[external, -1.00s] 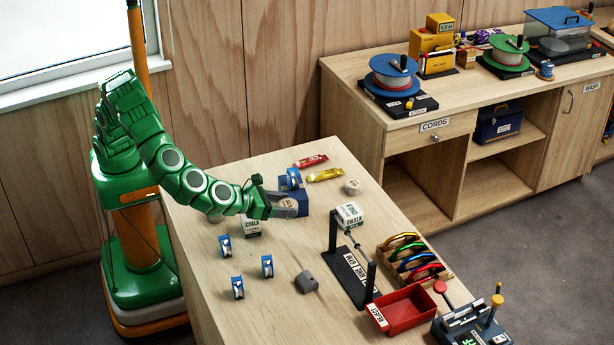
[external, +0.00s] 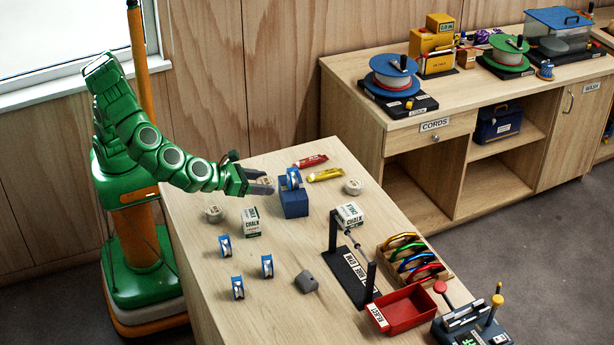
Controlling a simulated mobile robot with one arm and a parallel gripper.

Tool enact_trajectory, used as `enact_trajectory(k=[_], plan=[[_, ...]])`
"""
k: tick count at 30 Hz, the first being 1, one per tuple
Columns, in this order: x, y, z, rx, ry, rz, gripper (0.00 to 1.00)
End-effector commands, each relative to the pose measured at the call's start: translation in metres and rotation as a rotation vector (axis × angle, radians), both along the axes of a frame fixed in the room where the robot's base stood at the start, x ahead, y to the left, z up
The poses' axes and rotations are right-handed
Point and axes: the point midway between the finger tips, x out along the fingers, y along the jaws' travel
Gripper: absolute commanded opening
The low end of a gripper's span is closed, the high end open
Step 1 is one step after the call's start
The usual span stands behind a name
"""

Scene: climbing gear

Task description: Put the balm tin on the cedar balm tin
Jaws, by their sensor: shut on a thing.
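My gripper (external: 264,186) is at the left side of the blue block, above the table. It is shut on a small pale thing that looks like the balm tin, mostly hidden by the fingers. One round pale tin (external: 353,187) lies on the table at the back right, beyond the blue block. Another round pale tin (external: 213,214) stands near the table's left edge, below my arm. The labels are too small to read, so I cannot tell which is the cedar balm tin.
A blue block (external: 294,205) bears a small blue-and-white piece (external: 293,179). The front middle holds several small blue pieces.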

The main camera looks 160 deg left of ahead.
Motion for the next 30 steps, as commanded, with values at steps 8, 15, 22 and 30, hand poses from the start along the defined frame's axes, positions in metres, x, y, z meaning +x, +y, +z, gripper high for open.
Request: enact_trajectory(k=[8,15,22,30], plan=[[0.002,-0.001,0.054,0.0,-0.007,-0.002,0.29],[-0.006,0.017,0.079,0.0,0.001,0.034,0.29],[-0.023,0.056,0.081,0.003,-0.003,0.115,0.29],[-0.062,0.124,0.08,0.004,0.0,0.263,0.29]])
